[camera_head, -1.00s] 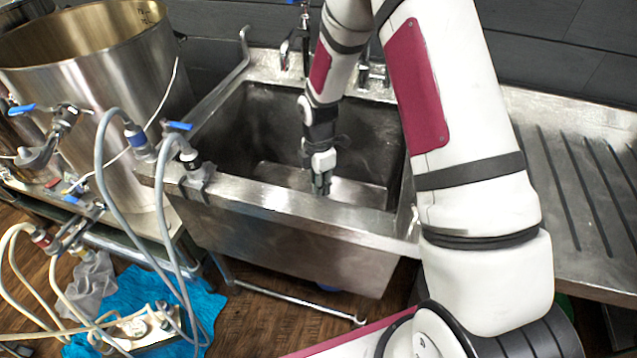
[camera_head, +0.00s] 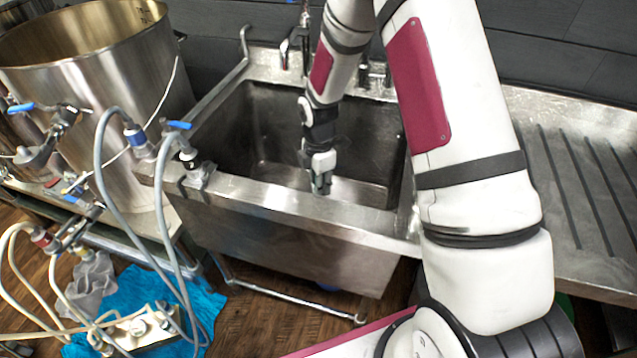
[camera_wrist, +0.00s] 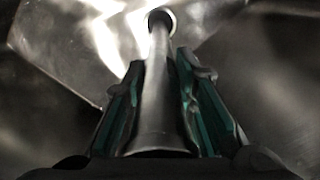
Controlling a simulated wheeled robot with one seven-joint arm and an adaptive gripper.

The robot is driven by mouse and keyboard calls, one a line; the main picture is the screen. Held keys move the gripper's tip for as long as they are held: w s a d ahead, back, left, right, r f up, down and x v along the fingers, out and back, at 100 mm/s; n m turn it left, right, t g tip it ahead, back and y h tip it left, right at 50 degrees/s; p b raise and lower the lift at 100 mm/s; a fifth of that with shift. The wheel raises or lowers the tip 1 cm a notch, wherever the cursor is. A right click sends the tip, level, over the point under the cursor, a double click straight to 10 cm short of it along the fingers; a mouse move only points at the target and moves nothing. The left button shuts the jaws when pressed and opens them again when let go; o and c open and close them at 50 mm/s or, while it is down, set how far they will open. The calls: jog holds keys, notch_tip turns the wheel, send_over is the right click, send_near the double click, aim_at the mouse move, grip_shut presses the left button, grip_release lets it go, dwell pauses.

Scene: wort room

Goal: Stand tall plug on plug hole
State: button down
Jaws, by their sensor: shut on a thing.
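The tall plug (camera_wrist: 156,95) is a long grey tapered tube in the wrist view, wide near my gripper and narrow at its far end. My gripper (camera_head: 321,184) is down inside the steel sink, with its fingers pointing down. In the wrist view its two green-padded fingers are shut on the plug, one on each side. A small dark ring shows at the tube's far end; I cannot tell whether it is the plug's end or the plug hole. In the head view the plug cannot be made out, and the sink's front wall may hide the hole.
The sink (camera_head: 300,208) has a raised front rim close to my gripper. Taps (camera_head: 372,75) stand at its back edge. A ribbed drainboard (camera_head: 575,190) is at the right. A large steel kettle (camera_head: 95,100) and grey hoses (camera_head: 103,185) are at the left.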

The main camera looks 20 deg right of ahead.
dwell(0.3)
jog(key=c, duration=1.2)
grip_release()
notch_tip(320, 180, up, 12)
jog(key=shift+r, duration=0.2)
jog(key=s+d+r+m+t+h+p, duration=0.1)
jog(key=s+r+m+p, duration=0.1)
jog(key=s+r+m, duration=0.65)
jog(key=s+r+m+t+p, duration=0.15)
jog(key=s+r, duration=0.45)
jog(key=r, duration=0.7)
jog(key=s+r+m+p, duration=0.1)
jog(key=s+r+m, duration=0.1)
jog(key=s, duration=0.4)
jog(key=s+r+m+t+p, duration=0.1)
jog(key=s+r+m, duration=0.1)
jog(key=s+m, duration=0.2)
jog(key=s+r+m+y+p, duration=0.1)
jog(key=s+r+m, duration=0.2)
jog(key=s, duration=0.4)
jog(key=shift+s+a+m+t, duration=0.35)
jog(key=shift+a+m, duration=0.05)
